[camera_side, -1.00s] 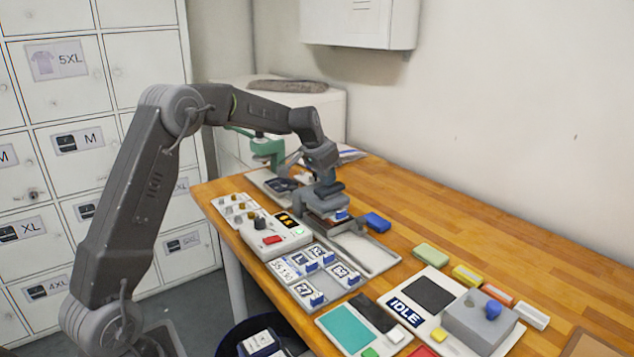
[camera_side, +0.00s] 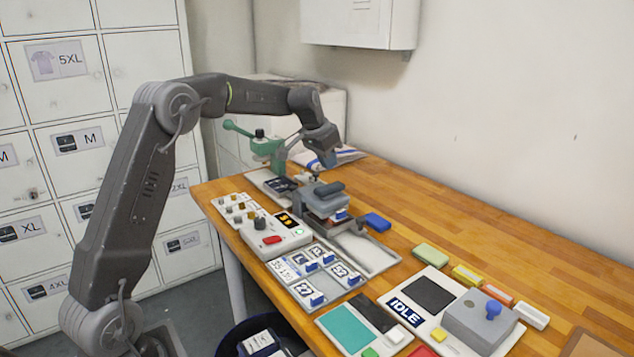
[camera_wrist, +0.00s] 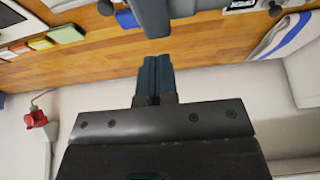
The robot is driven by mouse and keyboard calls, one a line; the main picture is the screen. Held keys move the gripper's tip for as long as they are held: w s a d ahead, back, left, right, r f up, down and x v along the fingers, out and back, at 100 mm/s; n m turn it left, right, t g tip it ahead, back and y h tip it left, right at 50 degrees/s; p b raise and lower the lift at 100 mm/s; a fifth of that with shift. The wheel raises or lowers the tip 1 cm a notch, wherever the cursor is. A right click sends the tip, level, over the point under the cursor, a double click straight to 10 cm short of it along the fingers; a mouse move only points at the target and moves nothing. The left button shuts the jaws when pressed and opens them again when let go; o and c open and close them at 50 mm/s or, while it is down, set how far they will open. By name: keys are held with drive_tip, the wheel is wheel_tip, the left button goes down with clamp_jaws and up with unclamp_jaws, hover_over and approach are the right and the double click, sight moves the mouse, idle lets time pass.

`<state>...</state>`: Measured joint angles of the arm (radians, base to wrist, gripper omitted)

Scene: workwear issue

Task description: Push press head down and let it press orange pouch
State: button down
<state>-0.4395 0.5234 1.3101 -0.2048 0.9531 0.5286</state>
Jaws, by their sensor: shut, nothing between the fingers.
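The grey press (camera_side: 340,238) stands in the middle of the table. Its head (camera_side: 322,200), with a dark handle bar on top, lies low over the base. I cannot make out the orange pouch; anything between head and base is mostly hidden. My gripper (camera_side: 320,174) is shut and empty, above and behind the head, apart from it. In the wrist view my closed fingertips (camera_wrist: 154,62) point toward the grey head (camera_wrist: 165,14) at the top edge.
A control box (camera_side: 275,234) with a lit display and red button stands left of the press. A green hand press (camera_side: 265,146) is behind it, and a blue block (camera_side: 377,222) lies to its right. Numbered tags and a pad-printing station (camera_side: 480,325) are in front.

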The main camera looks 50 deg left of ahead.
wheel_tip(320, 180, up, 9)
idle(1.1)
drive_tip(key=shift+f, duration=0.1)
drive_tip(key=s+d+r, duration=0.2)
drive_tip(key=s+d, duration=1.4)
drive_tip(key=s, duration=0.1)
drive_tip(key=s+d+f, duration=0.3)
drive_tip(key=s+f, duration=0.1)
drive_tip(key=s, duration=0.4)
drive_tip(key=s+d+f+t, duration=0.1)
drive_tip(key=s+d+f, duration=0.2)
drive_tip(key=s, duration=0.6)
wheel_tip(320, 180, down, 2)
drive_tip(key=shift+f, duration=0.2)
drive_tip(key=c, duration=1.9)
unclamp_jaws()
